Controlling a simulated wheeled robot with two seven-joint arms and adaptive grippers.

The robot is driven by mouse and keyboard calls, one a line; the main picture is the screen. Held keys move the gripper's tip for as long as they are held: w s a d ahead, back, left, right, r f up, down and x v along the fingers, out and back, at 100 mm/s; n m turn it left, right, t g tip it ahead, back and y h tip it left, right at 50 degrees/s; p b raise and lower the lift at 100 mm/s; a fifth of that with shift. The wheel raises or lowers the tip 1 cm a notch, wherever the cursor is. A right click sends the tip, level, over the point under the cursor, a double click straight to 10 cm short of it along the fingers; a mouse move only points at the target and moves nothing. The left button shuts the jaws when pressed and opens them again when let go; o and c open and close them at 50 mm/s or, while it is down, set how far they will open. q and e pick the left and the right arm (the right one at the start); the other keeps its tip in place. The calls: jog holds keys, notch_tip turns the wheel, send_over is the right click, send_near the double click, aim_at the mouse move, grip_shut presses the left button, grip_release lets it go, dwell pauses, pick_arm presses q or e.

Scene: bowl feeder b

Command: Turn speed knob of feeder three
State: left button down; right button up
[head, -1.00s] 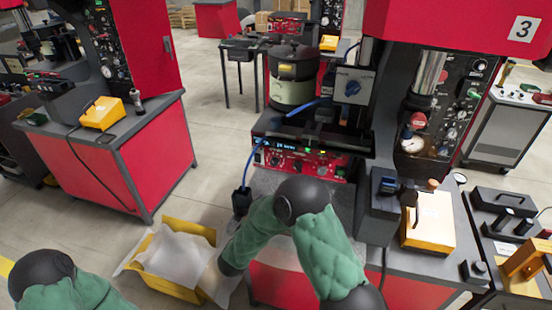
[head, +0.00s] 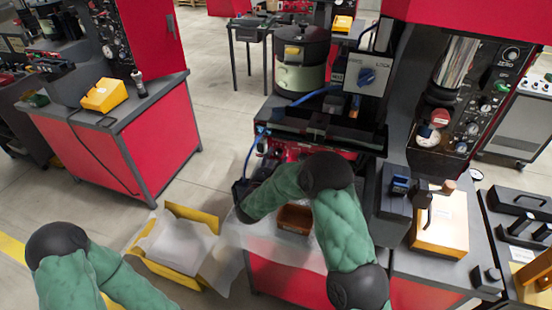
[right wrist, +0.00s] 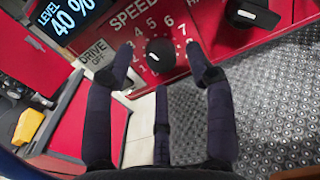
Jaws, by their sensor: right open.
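The black speed knob (right wrist: 160,53) sits on the red panel (right wrist: 185,18), below the word SPEED and inside an arc of printed numbers, in the right wrist view. My right gripper (right wrist: 158,48) is open, with one dark fingertip on each side of the knob in the picture and gaps visible. I cannot tell how deep the fingertips reach around it. In the head view my right forearm crosses in front of feeder three's red control panel (head: 290,150), hiding most of it and the knob.
A second black knob (right wrist: 252,13) and a lit display (right wrist: 68,14) reading LEVEL 40 % flank the speed knob. In the head view, a brown bin (head: 294,219) lies behind my right arm. A yellow crate (head: 160,268) is on the floor. A yellow-topped box (head: 440,225) stands right.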

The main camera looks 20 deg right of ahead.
aim_at(278, 153)
jog(key=shift+x, duration=1)
grip_shut()
jog(key=shift+r, duration=0.1)
jog(key=shift+r, duration=0.1)
